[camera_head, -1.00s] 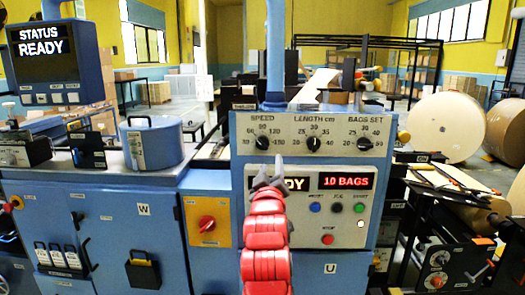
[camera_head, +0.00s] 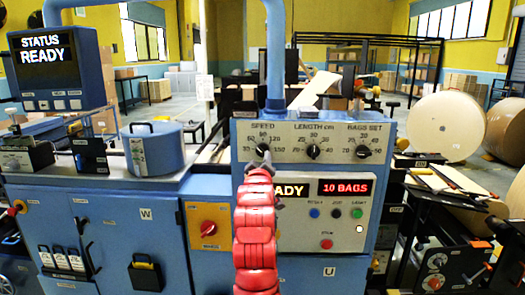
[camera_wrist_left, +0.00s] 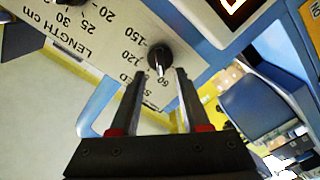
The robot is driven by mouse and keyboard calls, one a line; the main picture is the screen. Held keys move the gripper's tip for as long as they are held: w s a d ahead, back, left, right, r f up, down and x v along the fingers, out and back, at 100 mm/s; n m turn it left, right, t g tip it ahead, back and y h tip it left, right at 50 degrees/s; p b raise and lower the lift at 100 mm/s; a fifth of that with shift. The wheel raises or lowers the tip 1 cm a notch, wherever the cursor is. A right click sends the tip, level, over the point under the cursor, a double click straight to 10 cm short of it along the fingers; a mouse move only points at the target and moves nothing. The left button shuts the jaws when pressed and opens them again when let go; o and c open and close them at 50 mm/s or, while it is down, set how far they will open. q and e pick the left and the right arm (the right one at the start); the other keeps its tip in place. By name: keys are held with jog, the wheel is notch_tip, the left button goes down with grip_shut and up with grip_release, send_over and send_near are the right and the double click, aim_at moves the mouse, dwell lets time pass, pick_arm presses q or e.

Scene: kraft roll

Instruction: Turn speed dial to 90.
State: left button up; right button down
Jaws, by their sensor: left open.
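The speed dial (camera_head: 262,150) is a small black knob under the SPEED label, at the left of the white upper panel. It also shows in the left wrist view (camera_wrist_left: 159,56), with a pale mark on its face. The picture is too small to read its setting surely. My left gripper (camera_head: 263,164) is at the dial, at the end of my red arm, and partly covers it. In the left wrist view the gripper (camera_wrist_left: 178,76) is open, with the dial at its fingertips, between or just beyond them. Contact cannot be told. My right gripper is not in view.
The length dial (camera_head: 313,151) and bags set dial (camera_head: 363,152) sit to the right on the same panel. Below are a red "10 BAGS" display (camera_head: 346,188), several buttons and a partly covered display. A red rotary switch (camera_head: 208,228) is at lower left.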

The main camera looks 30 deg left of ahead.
aim_at(263, 154)
pick_arm(q)
jog(key=p+x, duration=0.1)
jog(key=x, duration=0.3)
jog(key=shift+w+a+r, duration=0.1)
jog(key=shift+w+a, duration=0.05)
jog(key=shift+w, duration=0.05)
jog(key=shift+w+a+p, duration=0.2)
jog(key=shift+w+p, duration=0.1)
jog(key=shift+w, duration=0.05)
grip_shut()
